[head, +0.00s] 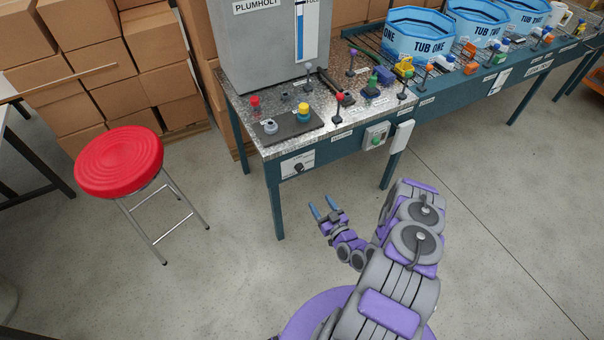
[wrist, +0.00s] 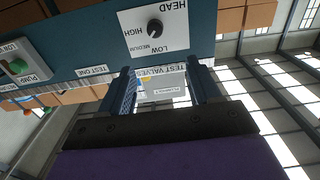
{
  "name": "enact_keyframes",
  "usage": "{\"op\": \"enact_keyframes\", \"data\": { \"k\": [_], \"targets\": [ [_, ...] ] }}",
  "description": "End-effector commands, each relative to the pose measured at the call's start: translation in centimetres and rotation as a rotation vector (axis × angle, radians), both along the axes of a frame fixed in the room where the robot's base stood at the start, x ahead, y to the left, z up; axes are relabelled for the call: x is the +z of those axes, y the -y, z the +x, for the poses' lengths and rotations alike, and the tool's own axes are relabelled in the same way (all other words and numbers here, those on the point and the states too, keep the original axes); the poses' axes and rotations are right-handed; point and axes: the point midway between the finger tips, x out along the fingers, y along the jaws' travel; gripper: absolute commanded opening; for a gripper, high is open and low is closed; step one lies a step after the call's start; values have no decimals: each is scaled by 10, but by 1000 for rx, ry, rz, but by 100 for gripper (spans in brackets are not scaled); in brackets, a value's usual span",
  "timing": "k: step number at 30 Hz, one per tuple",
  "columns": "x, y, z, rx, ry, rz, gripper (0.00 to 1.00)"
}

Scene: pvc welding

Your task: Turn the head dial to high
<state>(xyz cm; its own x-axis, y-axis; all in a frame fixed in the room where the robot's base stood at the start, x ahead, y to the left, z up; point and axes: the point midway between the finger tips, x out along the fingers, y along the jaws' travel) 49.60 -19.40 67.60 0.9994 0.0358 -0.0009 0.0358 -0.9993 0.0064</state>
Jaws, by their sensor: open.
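The head dial (head: 299,167) is a small black knob on a white plate (head: 286,168) on the bench's front panel. In the wrist view the dial (wrist: 155,27) shows upside down, with HEAD, HIGH, MEDIUM and LOW printed around it on the plate (wrist: 187,38). I cannot tell which word its pointer faces. My gripper (head: 322,207) is open and empty, in front of and below the panel, apart from the dial. In the wrist view its two blue fingers (wrist: 161,74) reach toward the panel, and the dial shows beyond them, between their lines.
A box with a green button (head: 376,139) sits on the panel right of the dial. A bench leg (head: 275,205) stands below the plate's left side. A red stool (head: 120,161) is at the left. Valves stand on the bench top. The floor around my gripper is clear.

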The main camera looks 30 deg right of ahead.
Motion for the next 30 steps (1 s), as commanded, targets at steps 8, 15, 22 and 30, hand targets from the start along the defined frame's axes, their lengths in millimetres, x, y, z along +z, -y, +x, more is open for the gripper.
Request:
{"op": "enact_keyframes", "data": {
  "k": [8, 15, 22, 30],
  "targets": [
    [-2, 5, 45, 5, 5, 3, 63],
    [-1, 0, 92, 3, 5, -1, 63],
    [-1, -3, 134, 2, 4, -3, 63],
    [-2, 1, 162, -1, 2, 5, 63]
  ]
}}
